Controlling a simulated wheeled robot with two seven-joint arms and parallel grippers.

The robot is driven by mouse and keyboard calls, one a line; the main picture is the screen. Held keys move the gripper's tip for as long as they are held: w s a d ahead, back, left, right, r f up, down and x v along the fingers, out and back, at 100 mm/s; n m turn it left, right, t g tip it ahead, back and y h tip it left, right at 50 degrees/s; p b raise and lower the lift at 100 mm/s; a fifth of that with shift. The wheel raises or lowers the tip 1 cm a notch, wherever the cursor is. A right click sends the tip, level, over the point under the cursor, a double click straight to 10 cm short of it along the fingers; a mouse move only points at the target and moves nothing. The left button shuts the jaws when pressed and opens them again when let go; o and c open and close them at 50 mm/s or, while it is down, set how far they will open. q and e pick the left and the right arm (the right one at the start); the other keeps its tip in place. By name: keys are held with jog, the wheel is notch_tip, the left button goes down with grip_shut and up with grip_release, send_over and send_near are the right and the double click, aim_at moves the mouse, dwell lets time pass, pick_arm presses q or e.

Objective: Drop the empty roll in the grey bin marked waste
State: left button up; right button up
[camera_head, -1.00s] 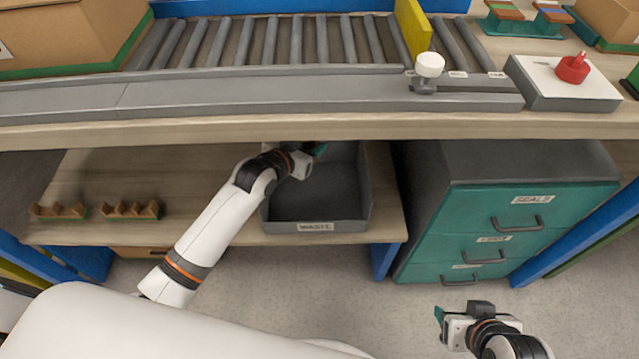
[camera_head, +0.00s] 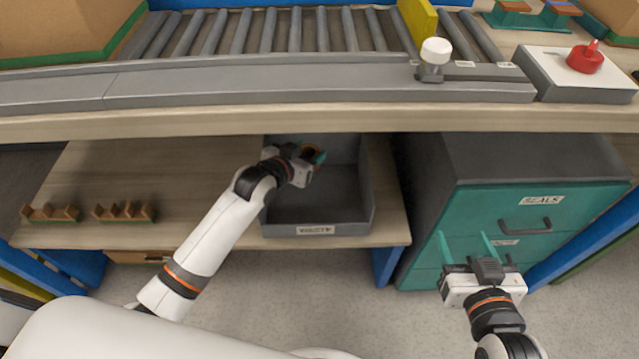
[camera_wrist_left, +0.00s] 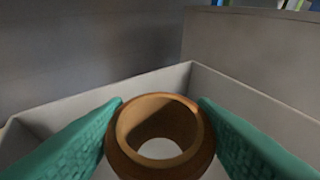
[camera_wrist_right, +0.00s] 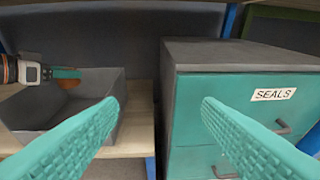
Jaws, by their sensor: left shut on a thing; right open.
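The empty roll is a short brown hollow ring (camera_wrist_left: 160,138), held between the green fingers of my left gripper (camera_wrist_left: 160,125) in the left wrist view. In the head view the left gripper (camera_head: 316,160) holds the roll (camera_head: 312,150) over the back part of the grey bin (camera_head: 318,230). The bin carries a white label on its front and stands on the lower shelf. Its walls also show in the left wrist view (camera_wrist_left: 250,100) and the right wrist view (camera_wrist_right: 105,120). My right gripper (camera_head: 467,245) is open and empty, in front of the drawer cabinet.
The grey and teal drawer cabinet (camera_head: 545,215), with a drawer labelled SEALS, stands right of the bin. Wooden notched holders (camera_head: 125,213) sit on the lower shelf (camera_head: 185,180) at left. The bench edge (camera_head: 230,122) and roller conveyor (camera_head: 270,38) lie above the bin.

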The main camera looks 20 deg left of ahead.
jog(key=shift+w+r, duration=0.1)
jog(key=shift+r, duration=0.1)
pick_arm(q)
jog(key=o, duration=1)
jog(key=shift+o, duration=0.2)
jog(key=p+v, duration=0.3)
jog(key=v, duration=0.9)
jog(key=shift+p, duration=0.35)
pick_arm(e)
jog(key=s+d+f+g+h, duration=0.2)
jog(key=s+d+f+g, duration=0.2)
jog(key=s+f+g, duration=0.5)
jog(key=s, duration=0.2)
jog(key=shift+s+d+m, duration=0.25)
jog(key=shift+s+m, duration=0.05)
jog(key=shift+s, duration=0.05)
pick_arm(q)
jog(key=shift+s+d+f, duration=0.1)
jog(key=shift+s, duration=0.05)
